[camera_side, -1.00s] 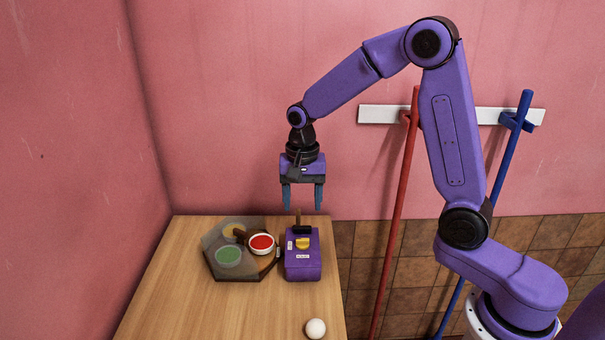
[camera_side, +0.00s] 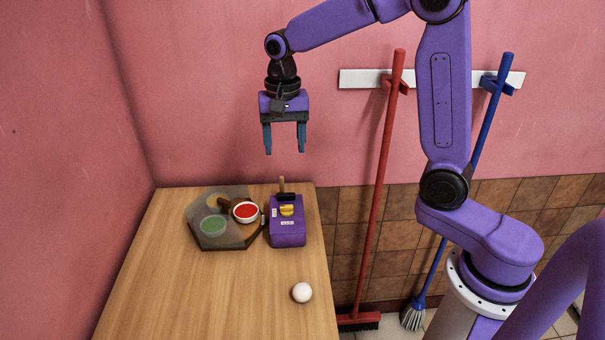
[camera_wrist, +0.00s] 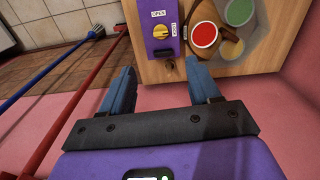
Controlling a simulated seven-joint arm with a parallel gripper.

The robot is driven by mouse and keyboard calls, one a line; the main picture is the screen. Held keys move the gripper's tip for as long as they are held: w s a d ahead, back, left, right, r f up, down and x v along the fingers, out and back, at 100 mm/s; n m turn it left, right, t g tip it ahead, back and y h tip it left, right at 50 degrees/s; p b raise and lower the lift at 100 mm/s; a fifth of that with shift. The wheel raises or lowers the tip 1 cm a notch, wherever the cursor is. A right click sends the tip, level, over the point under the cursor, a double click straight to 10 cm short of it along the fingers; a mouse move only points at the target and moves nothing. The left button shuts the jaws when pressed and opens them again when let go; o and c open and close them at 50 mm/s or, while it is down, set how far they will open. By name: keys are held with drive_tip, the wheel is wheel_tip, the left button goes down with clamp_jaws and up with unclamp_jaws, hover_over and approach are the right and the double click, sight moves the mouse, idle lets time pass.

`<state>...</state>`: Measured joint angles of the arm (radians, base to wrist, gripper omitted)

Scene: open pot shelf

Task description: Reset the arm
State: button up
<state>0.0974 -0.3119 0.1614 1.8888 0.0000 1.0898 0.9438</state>
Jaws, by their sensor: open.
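My gripper (camera_side: 284,150) is open and empty, with its fingers pointing down in the air above the back of the wooden table (camera_side: 200,290). It also shows in the wrist view (camera_wrist: 163,80), its two blue fingers wide apart. The gripper touches nothing.
A red broom (camera_side: 383,160) and a blue mop (camera_side: 482,130) hang from a wall rail.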

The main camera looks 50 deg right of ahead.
drive_tip(key=s+f+n, duration=0.3)
drive_tip(key=s+n, duration=1.8)
drive_tip(key=s, duration=0.7)
drive_tip(key=shift+s+d+f, duration=0.15)
drive_tip(key=shift+s, duration=0.15)
